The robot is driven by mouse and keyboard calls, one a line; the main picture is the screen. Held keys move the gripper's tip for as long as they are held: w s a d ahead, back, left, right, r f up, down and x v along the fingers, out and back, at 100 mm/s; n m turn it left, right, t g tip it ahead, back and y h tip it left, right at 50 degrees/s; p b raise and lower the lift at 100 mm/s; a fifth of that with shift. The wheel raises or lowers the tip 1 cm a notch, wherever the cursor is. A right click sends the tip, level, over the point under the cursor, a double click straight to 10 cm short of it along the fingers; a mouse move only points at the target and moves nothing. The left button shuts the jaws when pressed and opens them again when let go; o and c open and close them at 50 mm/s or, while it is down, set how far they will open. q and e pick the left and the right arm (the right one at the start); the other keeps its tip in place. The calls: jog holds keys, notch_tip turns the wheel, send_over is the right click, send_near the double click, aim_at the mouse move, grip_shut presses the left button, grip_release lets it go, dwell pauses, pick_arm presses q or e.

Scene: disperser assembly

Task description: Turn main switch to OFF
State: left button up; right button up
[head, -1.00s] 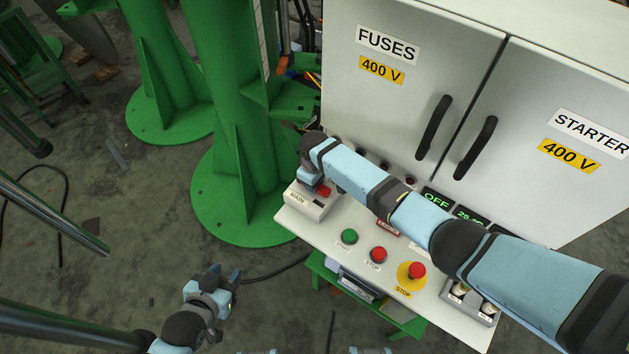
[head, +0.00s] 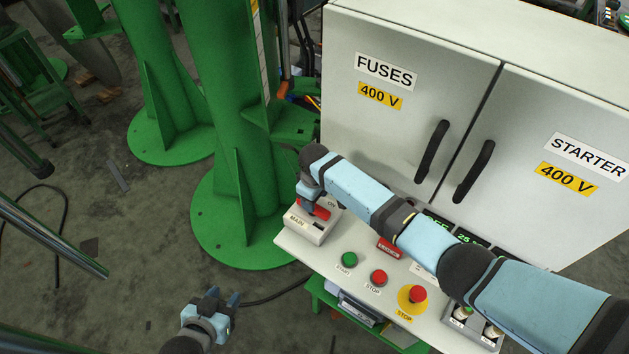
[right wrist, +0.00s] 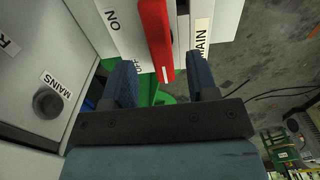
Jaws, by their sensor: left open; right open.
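The main switch is a white box (head: 306,227) labelled MAIN with a red lever (head: 318,210), at the left end of the control panel. An ON label shows beside the lever. My right gripper (head: 306,196) is open right at the lever and partly covers it. In the right wrist view the lever (right wrist: 157,38) reaches down toward the gap between the open fingers of my right gripper (right wrist: 163,80). I cannot tell whether the fingers touch it. A second label is partly hidden. My left gripper (head: 224,302) is open and empty, low over the floor.
The panel (head: 330,250) also carries a green START button (head: 349,260), a red STOP button (head: 379,278) and a red emergency stop (head: 418,293). The grey cabinet (head: 400,130) stands behind. A green column (head: 235,180) is close left of the switch.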

notch_tip(320, 180, up, 10)
dwell(0.3)
dwell(0.3)
